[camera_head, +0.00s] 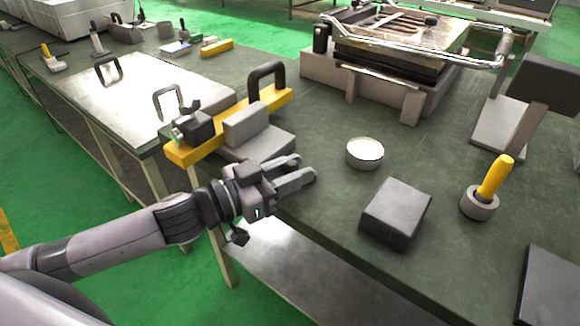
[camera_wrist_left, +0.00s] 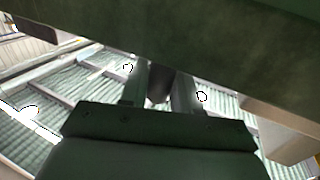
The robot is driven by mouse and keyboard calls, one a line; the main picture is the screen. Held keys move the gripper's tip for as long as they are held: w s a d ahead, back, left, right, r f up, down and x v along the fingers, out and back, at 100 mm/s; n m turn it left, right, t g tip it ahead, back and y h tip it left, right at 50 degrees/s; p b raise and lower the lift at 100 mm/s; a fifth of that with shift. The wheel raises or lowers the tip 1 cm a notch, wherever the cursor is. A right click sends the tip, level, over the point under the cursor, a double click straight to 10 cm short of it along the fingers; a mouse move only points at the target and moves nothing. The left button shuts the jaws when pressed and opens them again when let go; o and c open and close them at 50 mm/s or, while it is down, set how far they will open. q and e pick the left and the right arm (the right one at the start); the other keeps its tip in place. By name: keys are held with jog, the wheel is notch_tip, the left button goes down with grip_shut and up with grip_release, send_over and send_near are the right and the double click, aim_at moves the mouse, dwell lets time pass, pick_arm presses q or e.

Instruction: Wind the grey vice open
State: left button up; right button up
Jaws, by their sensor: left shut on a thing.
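The grey vice (camera_head: 268,146) sits at the near edge of the green workbench, with a raised grey jaw block (camera_head: 246,121) beside a yellow bar (camera_head: 193,152). I cannot tell whether the bar is clamped in its jaws. My left gripper (camera_head: 301,170) is at the bench edge, just in front of the vice. In the left wrist view its two fingers (camera_wrist_left: 160,88) are closed on a small dark part (camera_wrist_left: 158,91), apparently the vice's handle. The fingers hide most of it. My right gripper is not in view.
A black handle (camera_head: 266,78) stands by the yellow bar. To the right are a round tin (camera_head: 364,153), a grey block (camera_head: 396,212) and a yellow-handled tool (camera_head: 494,178) in a round holder. A large metal machine (camera_head: 400,60) stands behind. The bench underside (camera_wrist_left: 190,40) fills the upper wrist view.

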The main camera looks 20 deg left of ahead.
pick_arm(q)
jog(key=n+t+y, duration=0.1)
jog(key=d+n+y, duration=0.1)
jog(key=n+t+y, duration=0.1)
jog(key=y, duration=0.1)
jog(key=shift+s+d+t, duration=0.15)
jog(key=shift+s+t, duration=0.15)
jog(key=shift+d+n+t+y, duration=0.2)
jog(key=shift+n+t+y, duration=0.1)
jog(key=shift+n+y, duration=0.45)
jog(key=shift+d+n+t+y, duration=0.15)
jog(key=shift+n+t+y, duration=0.25)
jog(key=shift+y, duration=0.55)
jog(key=shift+d+n+y, duration=0.1)
jog(key=shift+n+y, duration=0.15)
jog(key=shift+y, duration=0.05)
jog(key=o, duration=0.9)
jog(key=shift+s, duration=0.1)
